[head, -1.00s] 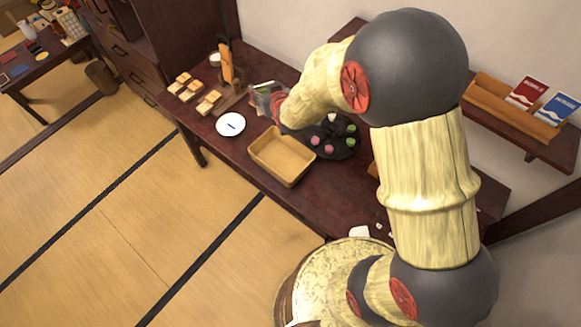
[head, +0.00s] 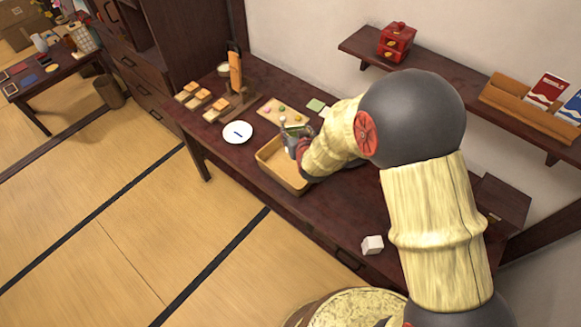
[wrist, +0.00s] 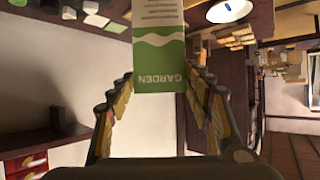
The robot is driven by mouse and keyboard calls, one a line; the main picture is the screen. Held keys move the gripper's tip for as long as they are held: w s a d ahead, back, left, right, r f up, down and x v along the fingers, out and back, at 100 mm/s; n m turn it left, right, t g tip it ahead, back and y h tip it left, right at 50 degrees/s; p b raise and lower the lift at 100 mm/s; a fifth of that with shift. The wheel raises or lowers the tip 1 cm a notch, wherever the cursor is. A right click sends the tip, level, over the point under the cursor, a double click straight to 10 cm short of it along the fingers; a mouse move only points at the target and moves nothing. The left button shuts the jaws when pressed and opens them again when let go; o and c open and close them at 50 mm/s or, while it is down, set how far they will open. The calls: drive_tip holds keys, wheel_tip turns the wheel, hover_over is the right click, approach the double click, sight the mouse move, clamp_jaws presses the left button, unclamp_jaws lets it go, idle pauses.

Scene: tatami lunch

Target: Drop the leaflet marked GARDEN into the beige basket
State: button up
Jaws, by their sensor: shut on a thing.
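The leaflet marked GARDEN (wrist: 158,50) is green and white; its lettering reads upside down in the wrist view. My gripper (wrist: 158,78) is shut on it, with a finger on each side. In the head view my gripper (head: 299,138) is at the back right part of the beige basket (head: 264,166), with the leaflet (head: 289,143) partly hidden by it. The leaflet appears over the basket's back end; its exact height above the floor of the basket cannot be told. The visible part of the basket is empty.
A white plate (head: 237,133) with a dark blue mark is left of the basket. Behind it are a board with sweets (head: 283,112) and a wooden stand (head: 236,75). A white cube (head: 372,245) lies near the table's front. A wall shelf holds a leaflet rack (head: 520,105) and a red box (head: 397,42).

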wheel_tip(320, 180, down, 5)
drive_tip(key=shift+r+b, duration=0.1)
drive_tip(key=shift+b, duration=0.95)
drive_tip(key=o, duration=0.9)
drive_tip(key=shift+s, duration=0.15)
drive_tip(key=v, duration=1.1)
drive_tip(key=shift+s+r, duration=0.15)
drive_tip(key=shift+s, duration=0.2)
